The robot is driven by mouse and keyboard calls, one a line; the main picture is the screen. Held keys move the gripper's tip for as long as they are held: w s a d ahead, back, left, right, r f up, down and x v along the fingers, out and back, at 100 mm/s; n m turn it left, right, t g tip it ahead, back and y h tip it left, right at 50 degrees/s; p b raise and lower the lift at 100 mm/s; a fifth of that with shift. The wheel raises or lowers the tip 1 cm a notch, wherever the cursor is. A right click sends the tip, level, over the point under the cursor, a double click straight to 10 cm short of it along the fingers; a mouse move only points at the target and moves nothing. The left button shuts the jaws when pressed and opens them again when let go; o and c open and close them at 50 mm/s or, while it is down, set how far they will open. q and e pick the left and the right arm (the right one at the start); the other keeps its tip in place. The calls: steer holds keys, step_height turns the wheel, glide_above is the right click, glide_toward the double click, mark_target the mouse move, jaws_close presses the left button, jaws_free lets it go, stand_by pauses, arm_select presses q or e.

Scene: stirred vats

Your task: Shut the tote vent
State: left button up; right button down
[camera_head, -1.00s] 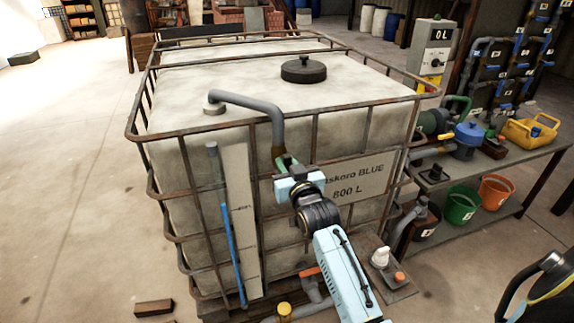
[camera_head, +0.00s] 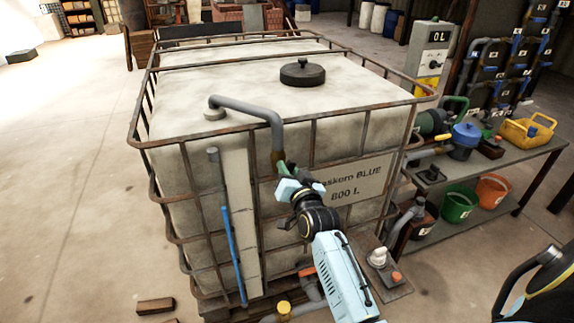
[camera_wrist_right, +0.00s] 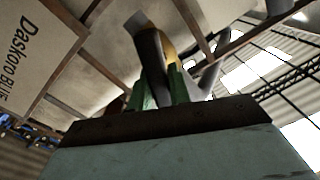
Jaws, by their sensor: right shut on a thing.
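The tote (camera_head: 215,165) is a pale, stained tank in a rusty cage. Its vent pipe (camera_head: 245,106) is grey, leaves the top near the front left, bends over the front rail and ends downward in a brownish-yellow fitting (camera_head: 276,157). My right gripper (camera_head: 281,168) is at this lower end, in front of the tote. In the right wrist view its green fingers (camera_wrist_right: 160,92) are shut on a dark grey piece (camera_wrist_right: 152,62), probably the vent's handle, with the yellow fitting (camera_wrist_right: 168,48) just behind. The fingers partly hide the handle. My left gripper is out of view.
Cage bars (camera_head: 340,125) run close around the gripper. A label plate (camera_head: 357,181) is just right of it. A blue-marked sight tube (camera_head: 232,245) stands to the left. A bench (camera_head: 500,178) with pumps and buckets is at the right. The floor at left is mostly clear.

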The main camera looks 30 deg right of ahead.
steer(key=m+p, duration=0.1)
steer(key=m, duration=0.2)
steer(key=shift+d+m, duration=0.15)
steer(key=shift+m, duration=0.25)
steer(key=m, duration=0.1)
steer(key=m+p, duration=0.1)
steer(key=shift+d+f+m, duration=0.1)
steer(key=shift+f+m, duration=0.1)
steer(key=shift+m, duration=0.2)
steer(key=m, duration=0.3)
steer(key=shift+f+p, duration=0.2)
steer(key=shift+p, duration=0.1)
steer(key=shift+d+f+m, duration=0.1)
steer(key=shift+f+m, duration=0.05)
steer(key=shift+m, duration=1.55)
steer(key=c, duration=1.3)
jaws_free()
steer(key=v, duration=1.3)
steer(key=shift+s+b, duration=0.3)
steer(key=shift+b, duration=0.15)
